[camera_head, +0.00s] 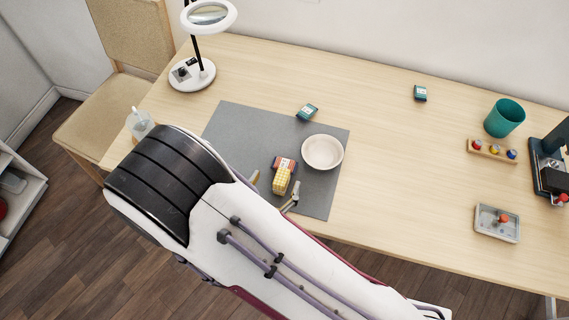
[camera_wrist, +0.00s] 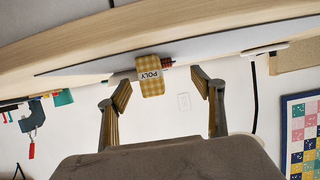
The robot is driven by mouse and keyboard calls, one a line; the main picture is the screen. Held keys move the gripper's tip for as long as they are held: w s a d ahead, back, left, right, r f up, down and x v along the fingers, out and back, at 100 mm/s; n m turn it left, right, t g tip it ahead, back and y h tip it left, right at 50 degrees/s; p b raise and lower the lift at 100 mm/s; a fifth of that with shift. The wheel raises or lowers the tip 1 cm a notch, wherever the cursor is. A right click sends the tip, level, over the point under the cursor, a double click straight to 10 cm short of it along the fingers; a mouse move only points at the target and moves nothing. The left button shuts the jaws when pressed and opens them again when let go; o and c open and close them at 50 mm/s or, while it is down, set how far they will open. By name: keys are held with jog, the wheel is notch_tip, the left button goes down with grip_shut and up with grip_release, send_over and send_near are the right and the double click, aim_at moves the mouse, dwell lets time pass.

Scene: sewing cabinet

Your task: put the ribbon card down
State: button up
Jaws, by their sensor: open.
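A yellow checked piece marked POLY (camera_wrist: 151,80), which looks like the ribbon card, is on the grey mat beside a red and blue item (camera_head: 284,162). It also shows in the head view (camera_head: 281,182). My gripper (camera_wrist: 161,90) is open, with one finger on each side of the card and a visible gap to each. In the head view my gripper (camera_head: 273,189) reaches over the front of the mat, with its fingertips around the card. The wrist view is upside down, and the contact between card and mat is not clear.
A white bowl (camera_head: 322,152) stands on the grey mat (camera_head: 240,125) close to the right of the card. A small green packet (camera_head: 307,112) lies at the mat's back edge. A magnifier lamp (camera_head: 193,75) stands at the back left.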

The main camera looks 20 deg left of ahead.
aim_at(282, 168)
jog(key=shift+w+f, duration=0.25)
jog(key=shift+w, duration=0.4)
jog(key=shift+x, duration=2.6)
jog(key=shift+r, duration=0.15)
jog(key=c, duration=1)
jog(key=shift+r, duration=0.15)
notch_tip(282, 168, up, 10)
